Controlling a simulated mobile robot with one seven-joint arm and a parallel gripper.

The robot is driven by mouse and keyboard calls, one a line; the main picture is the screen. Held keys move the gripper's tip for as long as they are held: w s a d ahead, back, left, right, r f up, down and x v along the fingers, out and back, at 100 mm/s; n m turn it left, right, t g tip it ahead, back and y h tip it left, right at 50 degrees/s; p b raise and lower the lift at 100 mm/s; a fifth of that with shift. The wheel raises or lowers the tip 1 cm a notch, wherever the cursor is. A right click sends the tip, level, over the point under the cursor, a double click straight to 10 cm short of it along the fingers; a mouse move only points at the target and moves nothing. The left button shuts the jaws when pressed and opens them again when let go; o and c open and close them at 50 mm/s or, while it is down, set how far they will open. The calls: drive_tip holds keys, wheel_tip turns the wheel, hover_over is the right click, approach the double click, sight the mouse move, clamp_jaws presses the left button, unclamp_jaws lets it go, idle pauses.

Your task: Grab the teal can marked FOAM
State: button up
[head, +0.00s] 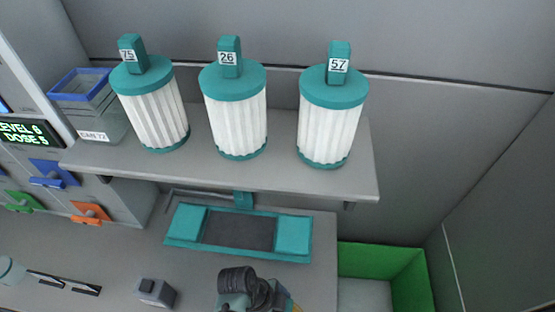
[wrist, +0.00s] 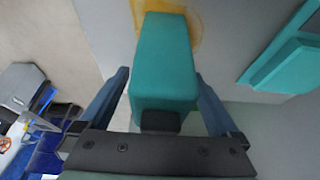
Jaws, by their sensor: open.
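In the wrist view a teal block-shaped thing (wrist: 163,65) with a dark end stands between the two blue fingers of my gripper (wrist: 161,76). The fingers are apart, one on each side of it, with a visible gap at the right; contact at the left is hard to tell. A yellow rounded patch (wrist: 205,18) shows behind its far end. I see no FOAM mark in either view, so I cannot tell whether this is the can. In the head view a dark part of my arm shows at the bottom edge; the fingers are not clear there.
A shelf (head: 240,178) holds three white ribbed canisters with teal caps: 75 (head: 155,115), 26 (head: 236,125) and 57 (head: 330,130). A clear blue-rimmed bin (head: 88,105) stands left. Below are a teal-padded tray (head: 185,224), a small grey block (head: 155,292) and a green-walled bin (head: 385,258).

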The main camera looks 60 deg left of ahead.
drive_tip(key=shift+c, duration=0.3)
clamp_jaws()
drive_tip(key=shift+w+r, duration=0.1)
